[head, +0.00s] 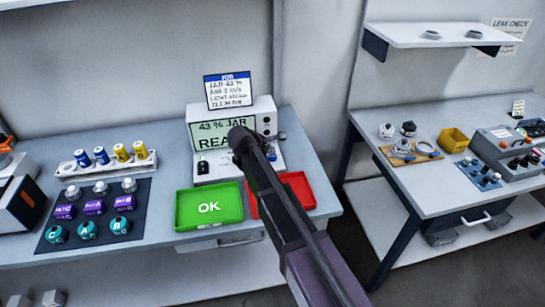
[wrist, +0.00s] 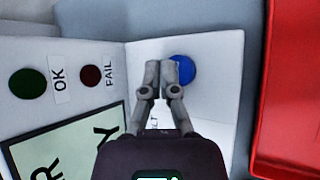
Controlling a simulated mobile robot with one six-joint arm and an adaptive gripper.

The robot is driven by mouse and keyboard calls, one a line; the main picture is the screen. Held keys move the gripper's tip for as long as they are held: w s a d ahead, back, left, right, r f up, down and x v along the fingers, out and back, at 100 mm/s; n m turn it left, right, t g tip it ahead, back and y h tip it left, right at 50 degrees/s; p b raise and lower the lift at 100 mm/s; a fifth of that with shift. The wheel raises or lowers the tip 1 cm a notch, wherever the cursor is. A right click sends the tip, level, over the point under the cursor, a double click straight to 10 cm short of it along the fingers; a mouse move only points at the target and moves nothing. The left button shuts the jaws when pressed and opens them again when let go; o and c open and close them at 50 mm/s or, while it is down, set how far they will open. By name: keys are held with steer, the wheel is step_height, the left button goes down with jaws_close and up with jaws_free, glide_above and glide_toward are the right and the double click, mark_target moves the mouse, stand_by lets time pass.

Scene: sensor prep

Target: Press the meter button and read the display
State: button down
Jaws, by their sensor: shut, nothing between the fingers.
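The white meter (head: 262,104) stands at the back of the left bench. Its green display (head: 208,128) reads "43 % JAR" with "REA" below; my arm covers the rest. In the wrist view the display (wrist: 60,145) shows only an "R" and a "Y". A round blue button (wrist: 185,70) sits on the meter's pale panel. My gripper (wrist: 162,68) is shut and empty. Its fingertips overlap the left edge of the button in the picture; I cannot tell whether they touch it. In the head view my gripper (head: 240,138) is in front of the meter.
A green "OK" tray (head: 209,207) and a red tray (head: 296,183) lie before the meter. A job card (head: 228,90) stands above it. A dark mat (head: 52,240) with sensors and a battery rack (head: 140,165) are at left. A second bench (head: 420,200) stands right.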

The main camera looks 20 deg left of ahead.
mark_target(271, 157)
steer(key=shift+f, duration=0.15)
steer(key=shift+f+b, duration=0.3)
steer(key=shift+b, duration=0.15)
steer(key=shift+f+b, duration=0.4)
steer(key=shift+b, duration=0.05)
stand_by(1.1)
steer(key=shift+r, duration=0.1)
stand_by(0.3)
steer(key=shift+r+p, duration=0.8)
steer(key=shift+p, duration=0.1)
step_height(271, 157, up, 5)
steer(key=p, duration=0.5)
stand_by(1.0)
